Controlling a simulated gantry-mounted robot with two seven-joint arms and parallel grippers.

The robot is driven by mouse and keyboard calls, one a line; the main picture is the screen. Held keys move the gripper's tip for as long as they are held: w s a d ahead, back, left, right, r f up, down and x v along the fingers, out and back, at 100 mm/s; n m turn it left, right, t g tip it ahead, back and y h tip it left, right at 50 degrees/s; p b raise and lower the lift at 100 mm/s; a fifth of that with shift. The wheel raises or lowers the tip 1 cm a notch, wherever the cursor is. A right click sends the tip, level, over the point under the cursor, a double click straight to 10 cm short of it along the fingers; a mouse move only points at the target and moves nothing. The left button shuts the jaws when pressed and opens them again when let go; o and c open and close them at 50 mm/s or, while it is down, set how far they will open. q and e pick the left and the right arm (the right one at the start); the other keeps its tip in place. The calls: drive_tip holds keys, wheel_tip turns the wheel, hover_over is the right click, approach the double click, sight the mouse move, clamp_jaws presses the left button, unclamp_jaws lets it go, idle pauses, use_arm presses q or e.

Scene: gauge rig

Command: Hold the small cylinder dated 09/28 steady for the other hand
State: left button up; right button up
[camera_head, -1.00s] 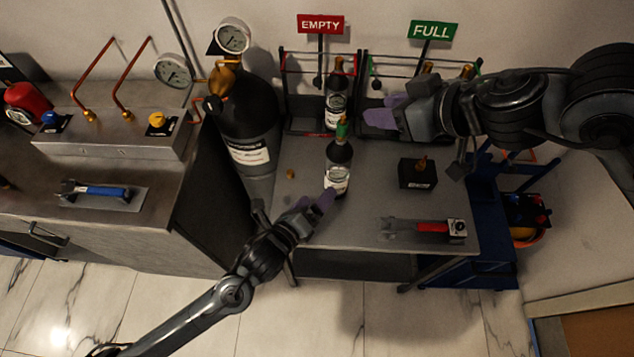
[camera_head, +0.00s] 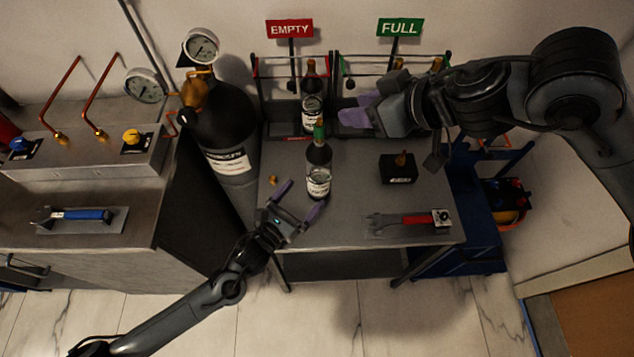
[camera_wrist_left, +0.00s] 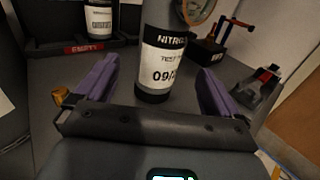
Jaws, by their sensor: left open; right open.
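The small cylinder (camera_head: 318,172) is dark with a white label and a green top, and stands upright on the table. In the left wrist view the cylinder (camera_wrist_left: 161,62) has a label reading "NITRO" and a date starting "09/", the rest hard to read. My left gripper (camera_head: 299,195) is open in front of it. In the left wrist view the purple fingers of the left gripper (camera_wrist_left: 160,88) lie on either side of the cylinder, with gaps between. My right gripper (camera_head: 352,108) has purple fingers and is open behind and to the right of the cylinder, near the FULL rack.
Another small cylinder (camera_head: 312,100) stands in the rack under the EMPTY sign (camera_head: 289,29). The FULL sign (camera_head: 400,27) marks the rack beside it. A black block (camera_head: 398,170) and a red-handled wrench (camera_head: 408,220) are at right. A large cylinder (camera_head: 226,135) stands left. A brass piece (camera_head: 273,180) lies nearby.

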sight(312, 191)
use_arm(q)
drive_tip(key=shift+w+d+f, duration=0.15)
drive_tip(key=shift+w+f, duration=0.05)
drive_tip(key=shift+f, duration=0.45)
drive_tip(key=shift+w+d+f, duration=0.15)
drive_tip(key=shift+f, duration=0.45)
drive_tip(key=shift+x, duration=3.35)
drive_tip(key=c, duration=1.6)
drive_tip(key=o, duration=1)
drive_tip(key=c, duration=0.6)
drive_tip(key=shift+c, duration=0.2)
